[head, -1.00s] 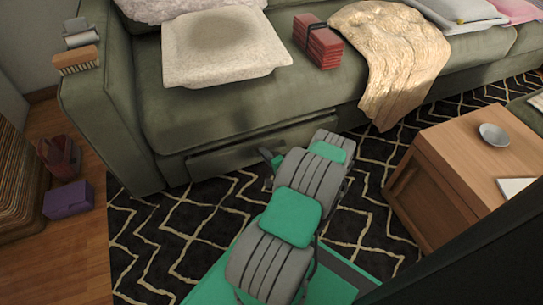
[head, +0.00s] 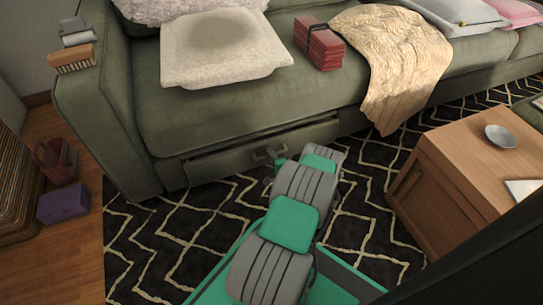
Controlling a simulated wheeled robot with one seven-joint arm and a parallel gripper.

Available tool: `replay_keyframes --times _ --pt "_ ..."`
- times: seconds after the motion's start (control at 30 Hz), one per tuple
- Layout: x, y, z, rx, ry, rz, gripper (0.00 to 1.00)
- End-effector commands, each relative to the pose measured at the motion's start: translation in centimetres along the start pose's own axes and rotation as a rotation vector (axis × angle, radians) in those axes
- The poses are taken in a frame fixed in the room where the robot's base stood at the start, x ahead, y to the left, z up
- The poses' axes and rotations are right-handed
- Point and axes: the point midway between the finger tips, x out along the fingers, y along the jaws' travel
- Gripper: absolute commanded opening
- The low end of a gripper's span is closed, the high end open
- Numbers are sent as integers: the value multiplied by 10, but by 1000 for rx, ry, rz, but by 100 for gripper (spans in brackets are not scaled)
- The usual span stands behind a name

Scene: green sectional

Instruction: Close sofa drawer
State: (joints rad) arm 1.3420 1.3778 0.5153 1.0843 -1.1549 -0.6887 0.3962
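The green sofa (head: 235,105) has a drawer (head: 215,165) low in its base, left of centre. The drawer front stands slightly out, with a dark gap along its top edge. My gripper (head: 268,154) is small and dark at the far end of my grey and green arm, in front of the right half of the drawer front. I cannot tell whether it touches the drawer, and its fingers are too small to read as open or shut. My arm hides the drawer's lower right part.
A wooden coffee table (head: 470,165) with a bowl (head: 501,136) stands to the right. A patterned rug (head: 150,235) covers the floor before the sofa. A purple box (head: 63,203) lies at the left. A throw blanket (head: 398,65) hangs over the seat edge right of the drawer.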

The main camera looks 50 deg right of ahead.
Motion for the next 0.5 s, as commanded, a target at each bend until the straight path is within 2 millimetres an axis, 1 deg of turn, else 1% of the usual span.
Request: replay_keyframes --times 0.03,0.23,0.5 --pt "0 0 0 0 0 0 17" --pt "0 0 0 0 0 0 0" --pt "0 0 0 0 -1 0 0"
